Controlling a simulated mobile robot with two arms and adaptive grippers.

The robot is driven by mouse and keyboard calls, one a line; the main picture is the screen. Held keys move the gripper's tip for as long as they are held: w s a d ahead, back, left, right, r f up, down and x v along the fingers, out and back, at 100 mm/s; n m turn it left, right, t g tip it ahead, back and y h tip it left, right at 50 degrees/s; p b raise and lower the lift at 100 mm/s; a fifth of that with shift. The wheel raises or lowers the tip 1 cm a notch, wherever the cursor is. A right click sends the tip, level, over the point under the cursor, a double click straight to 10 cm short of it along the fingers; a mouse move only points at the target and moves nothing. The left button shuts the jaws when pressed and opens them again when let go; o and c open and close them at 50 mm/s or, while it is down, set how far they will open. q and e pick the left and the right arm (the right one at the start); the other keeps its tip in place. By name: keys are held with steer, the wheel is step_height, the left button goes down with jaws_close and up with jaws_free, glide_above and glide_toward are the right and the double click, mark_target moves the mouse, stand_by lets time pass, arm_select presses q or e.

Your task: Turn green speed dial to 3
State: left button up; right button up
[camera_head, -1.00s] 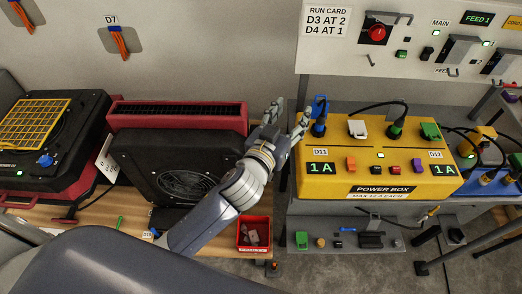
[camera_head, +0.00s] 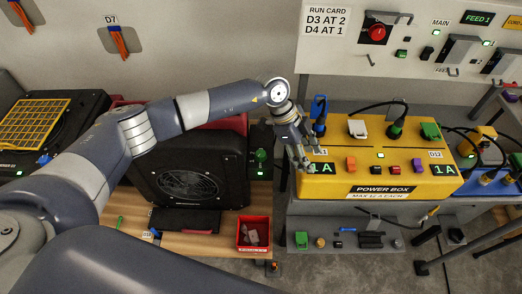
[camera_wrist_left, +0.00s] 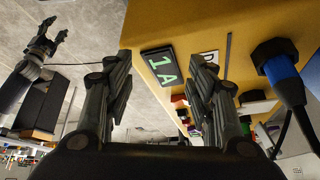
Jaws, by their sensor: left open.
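The green dial (camera_head: 261,156) sits on a dark panel at the right side of the black fan (camera_head: 185,175) in the head view. I cannot read its setting. My left gripper (camera_head: 299,158) is open and empty, to the right of the dial and apart from it, over the left end of the yellow power box (camera_head: 375,190). In the left wrist view, the open fingers (camera_wrist_left: 160,88) are on either side of the box's green "1 A" display (camera_wrist_left: 161,65). Another gripper, seemingly my right one (camera_wrist_left: 50,36), shows open at the upper left there.
A red bin (camera_head: 254,246) stands on the wooden bench in front of the dial. Blue plug (camera_head: 319,112) and cables rise from the power box. A yellow-grilled unit (camera_head: 40,125) stands at far left. A gap separates bench and grey shelf.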

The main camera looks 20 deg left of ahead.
mark_target(261, 153)
arm_select(q)
steer(key=w+a+n+y, duration=0.35)
steer(key=a+y, duration=0.25)
steer(key=a, duration=0.9)
steer(key=shift+m, duration=0.25)
steer(key=f, duration=0.3)
steer(key=f+p, duration=0.1)
steer(key=f, duration=0.2)
steer(key=f+p, duration=0.1)
steer(key=f, duration=0.2)
steer(key=shift+w+f, duration=0.3)
steer(key=shift+f, duration=0.1)
steer(key=c, duration=1.1)
